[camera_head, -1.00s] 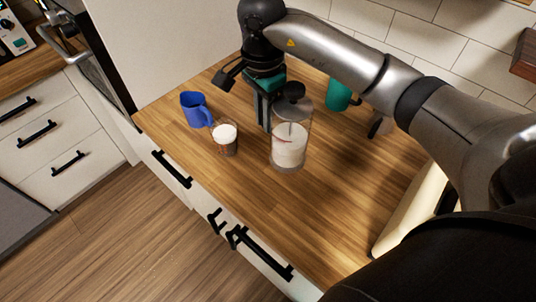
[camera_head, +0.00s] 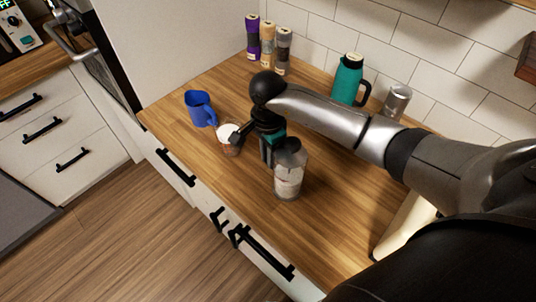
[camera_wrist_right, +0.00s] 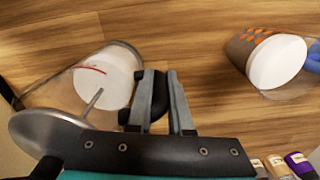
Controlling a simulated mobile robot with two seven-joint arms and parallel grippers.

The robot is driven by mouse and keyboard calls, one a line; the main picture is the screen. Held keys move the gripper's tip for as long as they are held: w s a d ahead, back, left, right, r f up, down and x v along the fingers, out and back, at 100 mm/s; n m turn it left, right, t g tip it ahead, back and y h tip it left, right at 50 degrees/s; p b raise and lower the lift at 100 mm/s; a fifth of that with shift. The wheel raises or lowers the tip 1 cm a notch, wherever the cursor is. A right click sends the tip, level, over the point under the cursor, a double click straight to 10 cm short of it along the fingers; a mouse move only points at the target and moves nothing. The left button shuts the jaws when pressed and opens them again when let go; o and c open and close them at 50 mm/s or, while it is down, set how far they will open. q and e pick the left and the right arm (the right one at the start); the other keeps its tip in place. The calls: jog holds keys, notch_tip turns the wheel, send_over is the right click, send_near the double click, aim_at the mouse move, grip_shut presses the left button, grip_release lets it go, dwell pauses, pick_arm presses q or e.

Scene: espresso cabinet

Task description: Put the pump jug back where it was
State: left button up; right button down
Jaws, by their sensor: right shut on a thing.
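The pump jug (camera_head: 288,184) is a clear glass jug with a grey metal lid and white contents, near the counter's front edge in the head view. In the right wrist view the jug (camera_wrist_right: 102,85) lies at the left, its lid toward the camera and a thin rod running inside. My right gripper (camera_head: 267,158) is just left of and behind the jug. In the right wrist view its fingers (camera_wrist_right: 159,85) are closed around the jug's dark handle. I cannot tell whether the jug's base touches the counter. My left gripper is out of view.
A cup with white contents (camera_head: 229,146) and a blue mug (camera_head: 199,108) stand left of the jug. The right front counter is clear.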

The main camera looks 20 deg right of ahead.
jog(key=shift+f, duration=0.1)
jog(key=c, duration=0.8)
grip_release()
jog(key=shift+c, duration=0.2)
jog(key=shift+r, duration=0.25)
notch_tip(320, 180, up, 12)
jog(key=shift+f+b, duration=0.1)
jog(key=shift+b, duration=0.3)
jog(key=shift+s+a, duration=0.1)
